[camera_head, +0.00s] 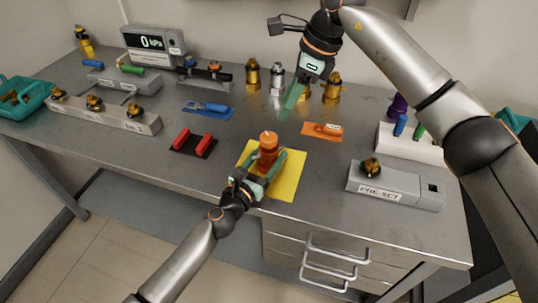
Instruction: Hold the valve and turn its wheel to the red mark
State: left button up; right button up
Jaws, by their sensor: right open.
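The valve (268,148), an orange-red body with a round wheel on top, stands upright on a yellow mat (287,188) near the table's front edge. My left gripper (269,166) comes from the front, its green fingers on either side of the valve's lower part. Whether they press on it is too small to tell. My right gripper (291,108) is open and empty, above and behind the valve and slightly right, its fingers pointing down. It is apart from the wheel. I cannot make out the red mark.
A grey block marked PRE-SET (395,190) with a brass fitting stands at the right. Brass and steel fittings (252,75) stand behind. Red blocks (193,144) lie on a dark mat at the left. A blue mat (208,112) and an orange mat (322,131) hold tools.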

pick_arm(q)
grip_shut()
dwell(0.4)
dwell(0.8)
dwell(0.7)
